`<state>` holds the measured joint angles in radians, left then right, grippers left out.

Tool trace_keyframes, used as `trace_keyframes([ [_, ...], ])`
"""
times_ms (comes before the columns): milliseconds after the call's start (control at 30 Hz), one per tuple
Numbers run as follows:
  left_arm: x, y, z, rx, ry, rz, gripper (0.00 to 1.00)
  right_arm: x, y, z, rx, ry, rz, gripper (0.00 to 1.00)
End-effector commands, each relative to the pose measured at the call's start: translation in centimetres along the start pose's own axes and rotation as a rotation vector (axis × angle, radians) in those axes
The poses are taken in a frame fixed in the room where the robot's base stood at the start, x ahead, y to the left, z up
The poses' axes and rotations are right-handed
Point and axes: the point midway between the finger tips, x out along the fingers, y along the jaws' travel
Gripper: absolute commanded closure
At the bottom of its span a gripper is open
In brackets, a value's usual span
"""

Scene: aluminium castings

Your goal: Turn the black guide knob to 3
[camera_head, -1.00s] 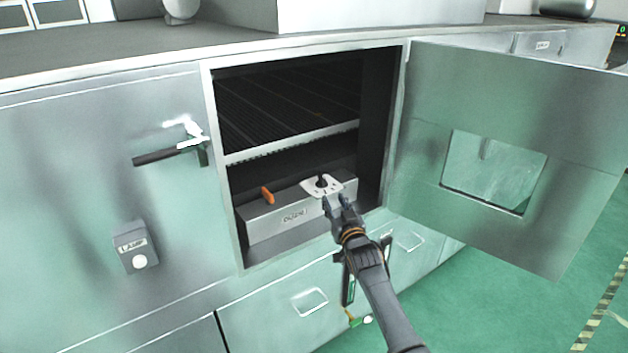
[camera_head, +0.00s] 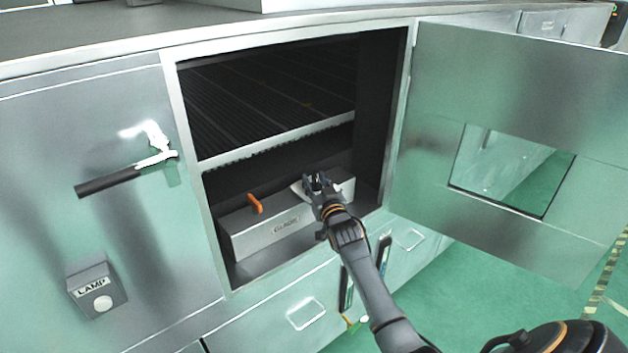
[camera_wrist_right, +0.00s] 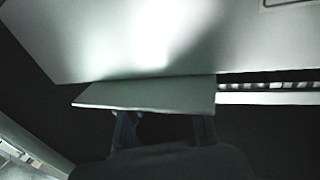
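The black guide knob stood on a white dial plate (camera_head: 297,189) on top of the grey guide box (camera_head: 262,236) inside the open cabinet. My right gripper (camera_head: 316,180) is now over that plate and hides most of the knob, so its pointer and the numbers cannot be read. In the right wrist view the two dark fingers of the right gripper (camera_wrist_right: 165,130) stand apart, with the pale plate (camera_wrist_right: 145,94) just beyond their tips. The knob cannot be made out between them. My left gripper is not in view.
An orange lever (camera_head: 255,203) sits on the box left of the plate. A slatted shelf (camera_head: 280,138) lies above the box. The cabinet door (camera_head: 430,130) stands open at right. A lamp switch box (camera_head: 97,287) is on the left front panel.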

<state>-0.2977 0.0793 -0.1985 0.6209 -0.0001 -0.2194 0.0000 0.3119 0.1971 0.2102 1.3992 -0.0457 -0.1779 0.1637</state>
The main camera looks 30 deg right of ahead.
Motion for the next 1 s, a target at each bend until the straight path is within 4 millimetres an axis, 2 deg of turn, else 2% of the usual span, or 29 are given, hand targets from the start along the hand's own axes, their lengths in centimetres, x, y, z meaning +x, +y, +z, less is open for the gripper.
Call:
trace_keyframes([
  [33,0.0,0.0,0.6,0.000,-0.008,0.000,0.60,0.0,0.0,0.0,0.000,0.000,0.000,0.70],
  [167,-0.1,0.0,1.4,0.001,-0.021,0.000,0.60,0.0,0.0,0.0,0.000,0.000,0.000,0.97],
  [200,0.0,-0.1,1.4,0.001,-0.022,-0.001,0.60,0.0,0.0,0.0,0.000,0.000,0.000,1.00],
  [667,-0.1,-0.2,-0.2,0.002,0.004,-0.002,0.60,0.0,0.1,0.1,-0.008,-0.003,-0.044,1.00],
  [1000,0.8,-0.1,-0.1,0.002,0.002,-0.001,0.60,0.0,0.4,0.3,-0.016,-0.004,-0.230,1.00],
])
